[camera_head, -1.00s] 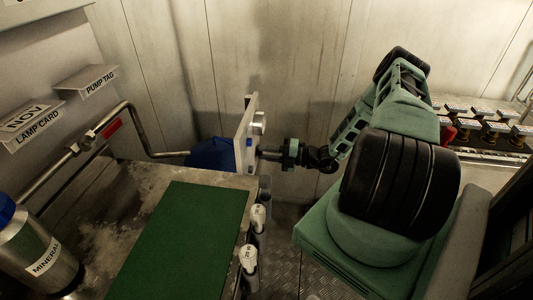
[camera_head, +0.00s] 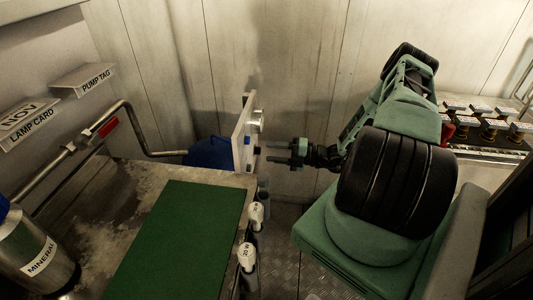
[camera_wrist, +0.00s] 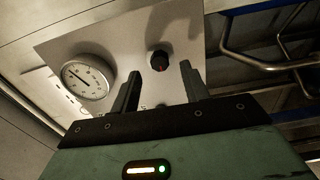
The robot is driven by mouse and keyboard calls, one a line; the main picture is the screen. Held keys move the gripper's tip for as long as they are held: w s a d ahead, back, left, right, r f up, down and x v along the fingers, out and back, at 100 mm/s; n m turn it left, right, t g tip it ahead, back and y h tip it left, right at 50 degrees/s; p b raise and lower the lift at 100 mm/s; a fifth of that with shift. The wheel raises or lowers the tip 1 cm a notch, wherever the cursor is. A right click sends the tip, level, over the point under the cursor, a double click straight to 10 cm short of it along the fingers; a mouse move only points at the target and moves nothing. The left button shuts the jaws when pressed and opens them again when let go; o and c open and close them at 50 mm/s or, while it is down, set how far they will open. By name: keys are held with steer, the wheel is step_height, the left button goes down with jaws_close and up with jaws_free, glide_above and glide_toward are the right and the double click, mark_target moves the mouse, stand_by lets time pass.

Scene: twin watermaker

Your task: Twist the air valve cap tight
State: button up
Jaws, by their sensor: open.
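A small black round knob with a red mark, which I take to be the air valve cap (camera_wrist: 160,62), sits on a pale panel (camera_wrist: 135,45) in the wrist view. In the head view the panel (camera_head: 240,133) is seen nearly edge-on, and the cap is too small to make out clearly. My gripper (camera_head: 268,152) is open and empty, pointing left at the panel, with its tips a short way from it. In the wrist view my gripper's fingers (camera_wrist: 159,80) stand apart, with the cap ahead, between their directions. How tight the cap is cannot be told.
A round gauge (camera_wrist: 87,78) is on the panel left of the cap. A bench with a green mat (camera_head: 180,240) stands at left. White-capped bottles (camera_head: 256,215) hang on its edge below my gripper. Metal pipes (camera_wrist: 270,50) run at right in the wrist view.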

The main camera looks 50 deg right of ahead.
steer(key=b+v, duration=0.2)
steer(key=v, duration=1.2)
